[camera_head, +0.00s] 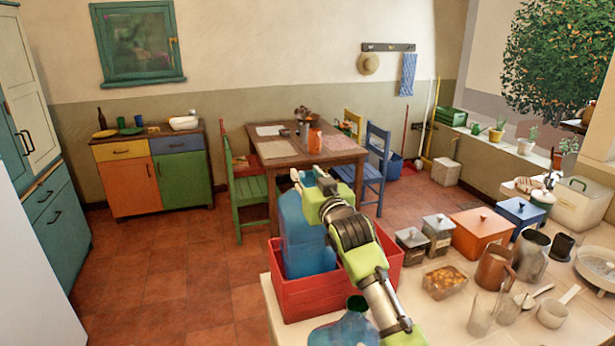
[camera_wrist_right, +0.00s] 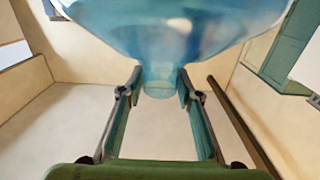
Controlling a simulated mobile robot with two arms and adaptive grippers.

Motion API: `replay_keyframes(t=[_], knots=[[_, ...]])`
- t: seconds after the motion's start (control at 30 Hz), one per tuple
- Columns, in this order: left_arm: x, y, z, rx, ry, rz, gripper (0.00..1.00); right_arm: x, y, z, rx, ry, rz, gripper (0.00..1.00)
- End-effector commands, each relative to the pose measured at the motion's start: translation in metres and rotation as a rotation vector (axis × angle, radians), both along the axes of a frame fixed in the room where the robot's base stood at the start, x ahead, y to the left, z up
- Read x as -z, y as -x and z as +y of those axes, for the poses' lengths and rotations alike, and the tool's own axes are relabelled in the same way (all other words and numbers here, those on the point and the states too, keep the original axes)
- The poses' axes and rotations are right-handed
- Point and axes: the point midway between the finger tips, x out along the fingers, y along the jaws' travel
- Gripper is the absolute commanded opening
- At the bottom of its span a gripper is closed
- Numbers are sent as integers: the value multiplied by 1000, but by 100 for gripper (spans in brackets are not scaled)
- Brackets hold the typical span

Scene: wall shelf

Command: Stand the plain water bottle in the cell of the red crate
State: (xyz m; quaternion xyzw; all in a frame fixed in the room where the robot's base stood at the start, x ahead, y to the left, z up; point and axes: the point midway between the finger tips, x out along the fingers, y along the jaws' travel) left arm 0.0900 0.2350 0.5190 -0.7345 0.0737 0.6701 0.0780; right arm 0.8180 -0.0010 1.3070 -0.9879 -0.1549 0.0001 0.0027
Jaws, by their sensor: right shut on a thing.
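A large translucent blue water bottle (camera_head: 306,240) stands about upright at the left part of the red crate (camera_head: 310,300). Its lower end is hidden behind the crate's front wall, so I cannot tell whether it rests on the crate's floor. My right gripper (camera_head: 315,182) is at the bottle's top, shut on its neck. In the right wrist view the fingers (camera_wrist_right: 160,90) sit on both sides of the neck, and the blue body of the bottle (camera_wrist_right: 170,30) fills the top. My left gripper is not in view.
Another blue bottle with a dark green cap (camera_head: 350,325) stands in front of the crate, partly behind my arm. The white table (camera_head: 445,325) carries canisters, an orange box (camera_head: 481,232), jugs and glasses to the right. Open tiled floor lies left of the crate.

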Motion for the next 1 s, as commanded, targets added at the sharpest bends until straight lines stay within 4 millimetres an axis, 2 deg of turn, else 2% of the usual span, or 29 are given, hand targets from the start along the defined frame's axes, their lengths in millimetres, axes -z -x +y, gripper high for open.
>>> replay_keyframes(t=[1.0], knots=[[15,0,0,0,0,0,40,26,0,0,0,0,-1,0]])
